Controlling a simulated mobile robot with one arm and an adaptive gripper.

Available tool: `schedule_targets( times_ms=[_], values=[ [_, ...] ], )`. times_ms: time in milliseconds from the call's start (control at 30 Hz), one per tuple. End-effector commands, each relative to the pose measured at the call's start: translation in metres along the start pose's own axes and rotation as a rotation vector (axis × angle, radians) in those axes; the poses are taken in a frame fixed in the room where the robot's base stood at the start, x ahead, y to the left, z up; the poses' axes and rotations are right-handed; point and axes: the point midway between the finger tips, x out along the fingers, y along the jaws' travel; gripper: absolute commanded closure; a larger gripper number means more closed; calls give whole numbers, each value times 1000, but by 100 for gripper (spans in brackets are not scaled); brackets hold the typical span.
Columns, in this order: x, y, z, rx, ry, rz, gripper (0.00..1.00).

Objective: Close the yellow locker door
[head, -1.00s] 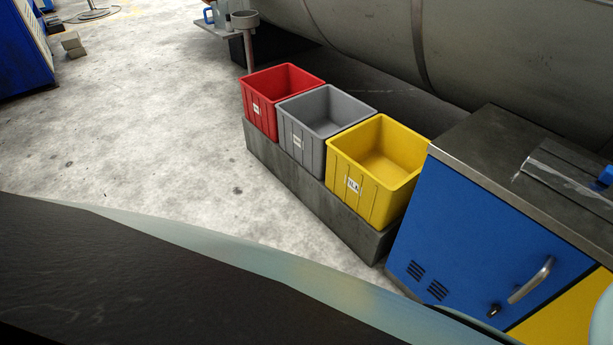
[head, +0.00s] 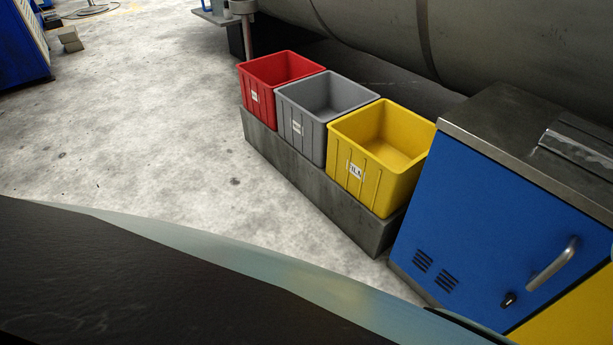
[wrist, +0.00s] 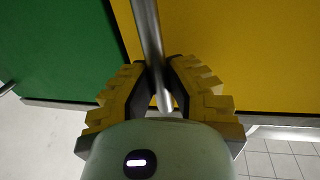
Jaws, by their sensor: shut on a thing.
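In the wrist view, the yellow locker door (wrist: 230,50) fills the upper right. Its grey metal bar handle (wrist: 147,30) runs down between the fingers of my gripper (wrist: 163,75), which is shut on it. A narrow dark line separates the yellow door from a green panel (wrist: 55,50) on the left; I cannot tell how far the yellow door stands open. In the head view, only a corner of a yellow panel (head: 575,312) shows at the lower right, beside a blue locker door (head: 490,230) with its own handle. My gripper is out of the head view.
Red (head: 258,90), grey (head: 300,128) and yellow (head: 362,178) bins stand on a low grey plinth (head: 310,190) beside the locker cabinet. A large grey cylinder (head: 370,30) lies behind. The concrete floor (head: 140,130) to the left is clear.

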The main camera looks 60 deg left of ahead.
Motion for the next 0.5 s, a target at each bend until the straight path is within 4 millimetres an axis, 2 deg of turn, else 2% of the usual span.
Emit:
schedule_targets(
  times_ms=[133,167,433,500],
  values=[
    [-2,-1,2,3,-8,4,100],
    [-2,0,2,3,-9,5,83],
    [-2,0,0,1,-5,5,55],
    [-2,0,0,1,-4,5,54]
  ],
)
